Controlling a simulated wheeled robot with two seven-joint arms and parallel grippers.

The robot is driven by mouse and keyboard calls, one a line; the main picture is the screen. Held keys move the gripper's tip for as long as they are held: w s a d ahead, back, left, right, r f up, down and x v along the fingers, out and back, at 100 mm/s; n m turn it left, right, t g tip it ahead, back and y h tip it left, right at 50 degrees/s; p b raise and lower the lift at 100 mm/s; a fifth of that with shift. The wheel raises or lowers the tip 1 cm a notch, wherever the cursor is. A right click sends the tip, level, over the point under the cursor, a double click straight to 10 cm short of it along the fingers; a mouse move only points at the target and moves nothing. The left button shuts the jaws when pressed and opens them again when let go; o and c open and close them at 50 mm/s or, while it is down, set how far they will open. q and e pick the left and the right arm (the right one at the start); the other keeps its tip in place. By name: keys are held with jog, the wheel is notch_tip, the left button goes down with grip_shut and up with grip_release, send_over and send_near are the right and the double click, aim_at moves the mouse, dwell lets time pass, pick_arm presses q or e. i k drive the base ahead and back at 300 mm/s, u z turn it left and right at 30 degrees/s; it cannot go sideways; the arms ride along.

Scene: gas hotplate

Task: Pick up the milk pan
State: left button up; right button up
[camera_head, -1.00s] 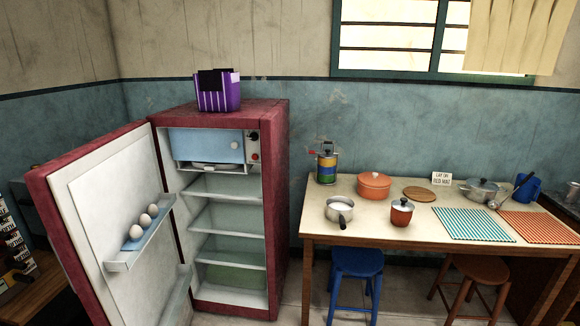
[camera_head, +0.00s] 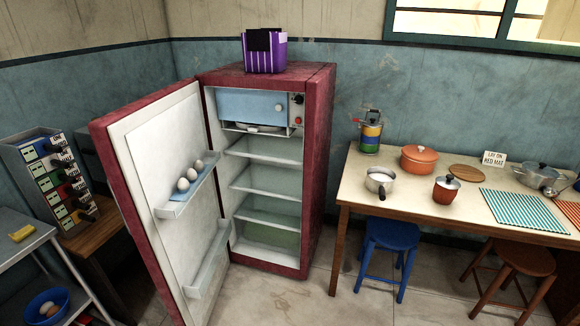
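The milk pan (camera_head: 379,181) is a small light metal pan with white contents and a dark handle. It stands upright near the front left of the wooden table (camera_head: 361,203). Its handle points toward the table's front edge. Neither of my grippers shows in the head view, and nothing touches the pan except the table.
Blue (camera_head: 386,234) and brown (camera_head: 517,258) stools stand at the table's front.

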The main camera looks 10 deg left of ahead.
aim_at(381, 187)
jog(key=z, duration=0.6)
jog(key=i, duration=0.65)
jog(key=z, duration=2.1)
jog(key=i, duration=1)
jog(key=u, duration=1.9)
